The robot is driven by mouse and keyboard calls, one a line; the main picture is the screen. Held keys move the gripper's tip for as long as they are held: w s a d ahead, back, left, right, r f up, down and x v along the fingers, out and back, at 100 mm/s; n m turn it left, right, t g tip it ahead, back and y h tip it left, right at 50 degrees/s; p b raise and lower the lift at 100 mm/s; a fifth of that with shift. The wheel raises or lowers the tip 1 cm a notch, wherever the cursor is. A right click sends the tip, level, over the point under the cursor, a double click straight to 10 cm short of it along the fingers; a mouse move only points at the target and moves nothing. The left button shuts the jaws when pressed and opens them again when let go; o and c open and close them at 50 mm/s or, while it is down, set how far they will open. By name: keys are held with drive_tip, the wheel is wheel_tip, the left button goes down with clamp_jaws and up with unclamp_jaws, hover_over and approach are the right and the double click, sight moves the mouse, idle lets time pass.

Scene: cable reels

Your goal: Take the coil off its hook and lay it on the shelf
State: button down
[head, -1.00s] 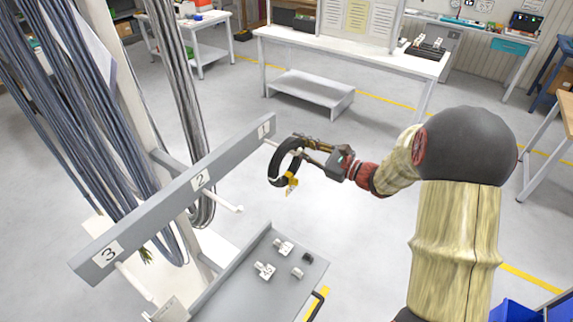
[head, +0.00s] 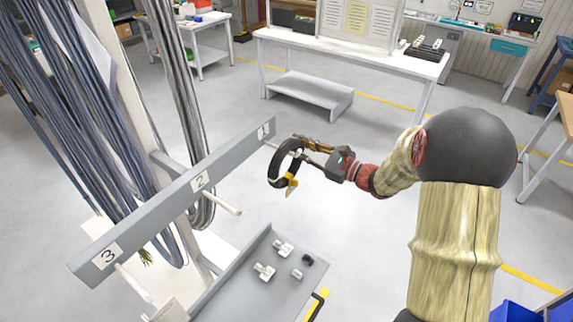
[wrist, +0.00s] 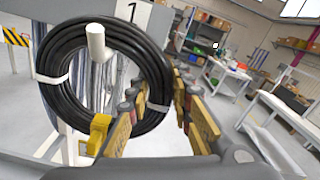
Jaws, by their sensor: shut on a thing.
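The black coil (head: 273,175) hangs at the hook marked 1 (head: 270,144). In the wrist view the coil (wrist: 52,98) is a thick ring with white ties and a yellow clip (wrist: 98,134) at its lower left. The white peg (wrist: 96,42) shows inside the ring near its top, so the coil is still around it. My gripper (head: 300,152) reaches in from the right and is shut on the coil's right side. In the wrist view its yellow-padded fingers (wrist: 163,103) hide part of the ring. A grey shelf (head: 225,290) lies below the hooks.
Small fittings (head: 265,271) lie on the shelf's right part; its left part looks bare. Pegs marked 2 (head: 228,208) and 3 (head: 133,283) stick out along the grey rail. Long cable bundles (head: 75,120) hang behind it. Open floor lies right of the shelf.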

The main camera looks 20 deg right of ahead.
drive_tip(key=shift+r, duration=0.15)
drive_tip(key=shift+a+r+p, duration=0.1)
drive_tip(key=shift+r+p, duration=1.1)
drive_tip(key=shift+r, duration=0.95)
drive_tip(key=shift+s, duration=0.15)
drive_tip(key=shift+v, duration=1.5)
drive_tip(key=shift+v, duration=2.25)
drive_tip(key=v, duration=0.7)
drive_tip(key=shift+s, duration=0.2)
